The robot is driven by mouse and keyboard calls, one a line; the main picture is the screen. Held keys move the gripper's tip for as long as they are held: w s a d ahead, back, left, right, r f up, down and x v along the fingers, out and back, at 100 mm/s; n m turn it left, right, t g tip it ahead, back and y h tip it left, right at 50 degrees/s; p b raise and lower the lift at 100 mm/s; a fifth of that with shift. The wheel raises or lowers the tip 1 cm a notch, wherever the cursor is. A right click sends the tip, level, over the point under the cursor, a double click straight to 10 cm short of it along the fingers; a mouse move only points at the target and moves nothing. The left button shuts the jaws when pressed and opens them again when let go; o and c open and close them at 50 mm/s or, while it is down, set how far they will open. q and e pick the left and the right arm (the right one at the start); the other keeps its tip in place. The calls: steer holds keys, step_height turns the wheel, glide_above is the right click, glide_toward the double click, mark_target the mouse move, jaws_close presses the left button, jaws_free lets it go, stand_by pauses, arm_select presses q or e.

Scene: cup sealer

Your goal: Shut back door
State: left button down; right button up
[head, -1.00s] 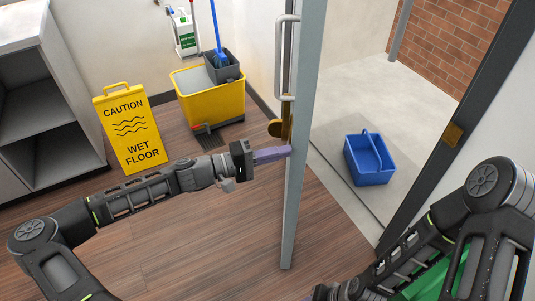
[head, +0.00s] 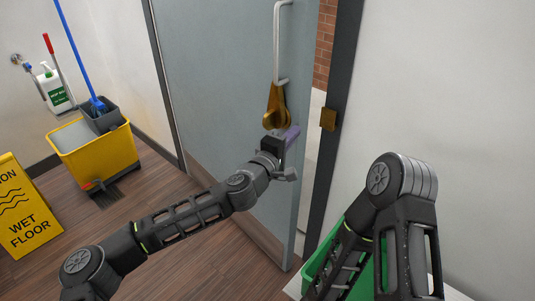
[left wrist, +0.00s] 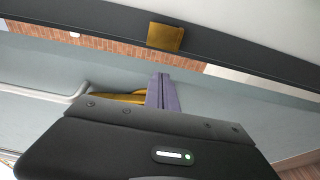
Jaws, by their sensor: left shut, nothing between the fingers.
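The back door (head: 210,85) is a grey-blue panel with a metal kick plate, a long pull handle (head: 277,45) and a brass lever (head: 275,108). It stands slightly open, with a narrow gap before the dark frame (head: 337,100). A brass strike plate (head: 328,119) is on the frame and also shows in the left wrist view (left wrist: 165,37). My left gripper (head: 291,137) is shut and empty, its purple fingers against or very near the door beside the lever, towards its free edge. They also show in the left wrist view (left wrist: 162,92). My right gripper is out of view; only its arm shows.
A yellow mop bucket (head: 95,155) and a yellow wet floor sign (head: 25,210) stand on the wooden floor at left. A green bin (head: 325,262) is at lower right, partly behind my right arm. Brick wall (head: 326,45) shows through the gap.

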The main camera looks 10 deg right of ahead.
arm_select(q)
steer(key=shift+w+d+n+t+y+b, duration=0.25)
steer(key=shift+w+d, duration=0.25)
steer(key=shift+d, duration=0.3)
steer(key=shift+w+d+n+t+y+b, duration=0.15)
steer(key=shift+w+d+n+t+y, duration=0.15)
steer(key=shift+w+d, duration=0.35)
steer(key=shift+s+d, duration=0.15)
steer(key=shift+s, duration=0.1)
glide_toward(307, 123)
steer(key=shift+s+a+r, duration=0.1)
steer(key=shift+s+a, duration=0.3)
steer(key=shift+s, duration=0.05)
